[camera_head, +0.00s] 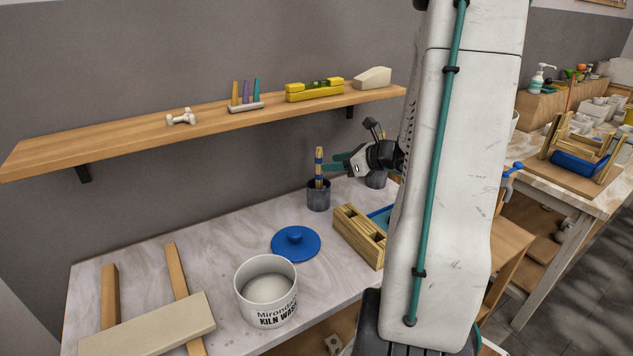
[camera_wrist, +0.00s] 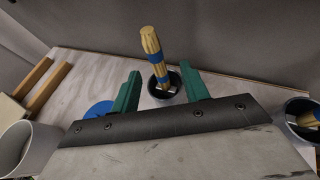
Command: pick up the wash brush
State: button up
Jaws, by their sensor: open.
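The wash brush (camera_head: 319,164) stands upright in a dark grey cup (camera_head: 318,196) at the back of the worktable. Its handle is pale wood with blue bands. In the wrist view the brush (camera_wrist: 154,52) rises from the cup (camera_wrist: 164,91), and its lower end is inside the cup. My gripper (camera_head: 333,168) is beside the brush in the head view, to its right. In the wrist view my gripper (camera_wrist: 158,84) is open, with one green finger on each side of the brush's line. Nothing is held, and I cannot tell the remaining distance exactly.
A second dark cup (camera_head: 376,180) with tools stands to the right. A wooden box (camera_head: 360,236), a blue lid (camera_head: 296,243) and a white kiln wash bucket (camera_head: 266,291) are nearer. A shelf (camera_head: 210,122) holding small items runs above the table along the wall.

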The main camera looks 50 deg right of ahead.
aim_at(319, 177)
jog(key=x, duration=0.7)
jog(key=shift+w+a, duration=0.2)
jog(key=shift+a, duration=0.05)
grip_shut()
